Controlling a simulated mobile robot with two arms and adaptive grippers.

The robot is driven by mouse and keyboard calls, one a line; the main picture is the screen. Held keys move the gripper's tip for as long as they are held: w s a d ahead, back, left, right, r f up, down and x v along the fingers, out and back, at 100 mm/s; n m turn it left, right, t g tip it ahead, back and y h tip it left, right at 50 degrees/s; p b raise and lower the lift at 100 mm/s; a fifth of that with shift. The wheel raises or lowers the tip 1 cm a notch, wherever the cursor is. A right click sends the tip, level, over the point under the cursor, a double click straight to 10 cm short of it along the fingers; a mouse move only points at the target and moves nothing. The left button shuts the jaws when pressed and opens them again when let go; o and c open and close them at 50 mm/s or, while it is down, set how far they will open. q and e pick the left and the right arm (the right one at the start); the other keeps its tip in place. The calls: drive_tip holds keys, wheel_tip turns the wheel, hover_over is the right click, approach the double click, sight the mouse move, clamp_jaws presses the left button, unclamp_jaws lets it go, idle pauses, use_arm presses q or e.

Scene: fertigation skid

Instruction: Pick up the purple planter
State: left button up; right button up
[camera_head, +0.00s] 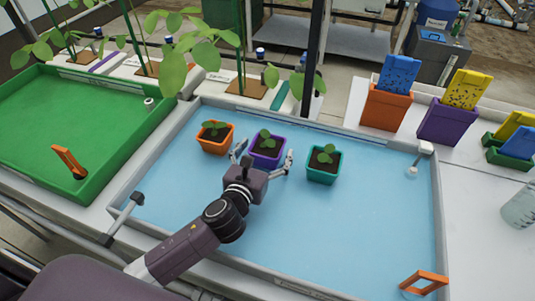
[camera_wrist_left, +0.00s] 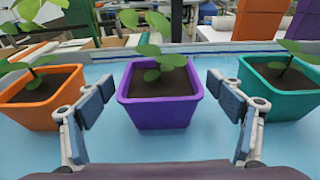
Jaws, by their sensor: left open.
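The purple planter (camera_head: 266,157) stands upright in the blue tray (camera_head: 240,215), with dark soil and a small green seedling. In the left wrist view the purple planter (camera_wrist_left: 160,108) is centred, just beyond the fingertips. My left gripper (camera_head: 264,158) is open, with one finger to each side of the purple planter. In the left wrist view my left gripper (camera_wrist_left: 160,98) shows its fingers apart, with gaps between the pads and the planter walls. My right gripper is in neither view.
An orange planter (camera_head: 214,143) stands close left of the purple one, and a teal planter (camera_head: 323,170) close right. A green tray (camera_head: 75,120) lies at left. Tall boxes (camera_head: 387,108) stand at back right.

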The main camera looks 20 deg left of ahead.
use_arm(q)
drive_tip(key=shift+w+f, duration=0.2)
drive_tip(key=shift+w, duration=0.5)
drive_tip(key=c, duration=1.2)
drive_tip(key=shift+r, duration=0.1)
drive_tip(key=shift+c, duration=1.2)
